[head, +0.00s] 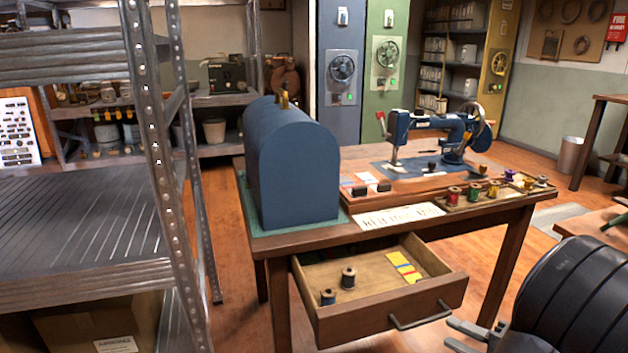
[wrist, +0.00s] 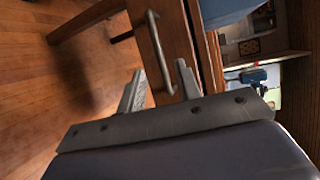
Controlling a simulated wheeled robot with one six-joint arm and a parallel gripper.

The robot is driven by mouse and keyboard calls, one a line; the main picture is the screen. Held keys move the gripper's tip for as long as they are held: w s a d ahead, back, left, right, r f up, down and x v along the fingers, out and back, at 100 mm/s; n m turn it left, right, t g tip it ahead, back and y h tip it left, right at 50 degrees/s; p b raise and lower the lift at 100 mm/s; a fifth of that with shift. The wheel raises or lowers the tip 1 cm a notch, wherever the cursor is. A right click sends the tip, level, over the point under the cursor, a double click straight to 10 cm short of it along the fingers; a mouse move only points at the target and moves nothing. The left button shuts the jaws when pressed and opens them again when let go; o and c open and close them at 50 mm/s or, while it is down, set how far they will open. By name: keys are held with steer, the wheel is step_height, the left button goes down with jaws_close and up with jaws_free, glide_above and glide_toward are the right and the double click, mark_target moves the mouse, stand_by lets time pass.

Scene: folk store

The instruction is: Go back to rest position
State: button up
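My gripper (head: 466,337) is at the bottom right of the head view, in front of the drawer's handle and apart from it. Its two fingers stand apart with nothing between them, which the wrist view (wrist: 158,85) also shows. The wooden drawer (head: 375,280) of the sewing table is pulled out. It holds two dark spools (head: 348,278) and a few coloured cards (head: 403,266). The drawer's metal handle (head: 420,316) also shows in the wrist view (wrist: 160,52), just beyond the fingertips. My dark arm covers the lower right corner of the head view.
A wooden table (head: 490,207) bears a blue domed cover (head: 295,165), a blue sewing machine (head: 440,135) and a tray with several thread spools. A metal shelf (head: 165,170) stands close on the left. Another wooden table (head: 590,232) edges in at the right. Some floor is free between the tables.

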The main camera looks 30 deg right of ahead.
mark_target(430, 320)
steer(key=shift+b+x, duration=0.5)
steer(key=shift+x, duration=2.5)
steer(key=shift+d, duration=0.15)
